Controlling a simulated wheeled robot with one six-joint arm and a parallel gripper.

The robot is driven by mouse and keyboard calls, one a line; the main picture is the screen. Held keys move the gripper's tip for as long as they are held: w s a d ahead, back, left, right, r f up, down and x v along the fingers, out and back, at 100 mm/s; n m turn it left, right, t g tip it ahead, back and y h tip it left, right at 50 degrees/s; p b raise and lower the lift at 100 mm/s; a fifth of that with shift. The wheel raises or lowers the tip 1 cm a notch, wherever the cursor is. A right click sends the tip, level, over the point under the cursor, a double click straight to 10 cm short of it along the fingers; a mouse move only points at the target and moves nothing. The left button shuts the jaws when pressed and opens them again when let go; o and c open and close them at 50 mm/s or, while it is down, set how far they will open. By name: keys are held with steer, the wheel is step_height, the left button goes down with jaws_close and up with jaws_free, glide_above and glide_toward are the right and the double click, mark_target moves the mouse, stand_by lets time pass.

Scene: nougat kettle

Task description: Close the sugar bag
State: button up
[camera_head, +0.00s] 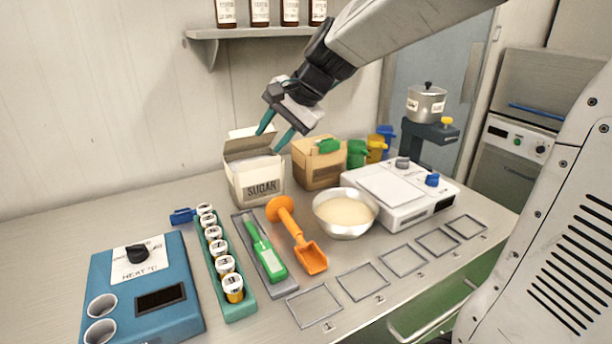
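The sugar bag (259,181) is a cream box-like bag labelled SUGAR, standing upright at the back of the counter. Its top is open: a flap stands raised at the back, and pale contents show inside. My gripper (273,137) is above the bag's right part, pointing down and left. Its two teal fingers are spread apart with nothing visible between them. Whether a fingertip touches the raised flap cannot be told from this view.
A brown box (318,168) with a green item on top stands right of the bag. A bowl of pale powder (345,212), an orange scoop (297,238) and a white scale (400,192) are in front and right. A shelf with bottles (258,33) hangs above.

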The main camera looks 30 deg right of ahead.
steer(key=s+f+n+g+h, duration=0.1)
steer(key=s+n, duration=0.4)
steer(key=s, duration=1)
steer(key=shift+s+a+f+n+g+h, duration=0.15)
steer(key=shift+a+f+n+g+h, duration=0.2)
steer(key=shift+f+g, duration=0.3)
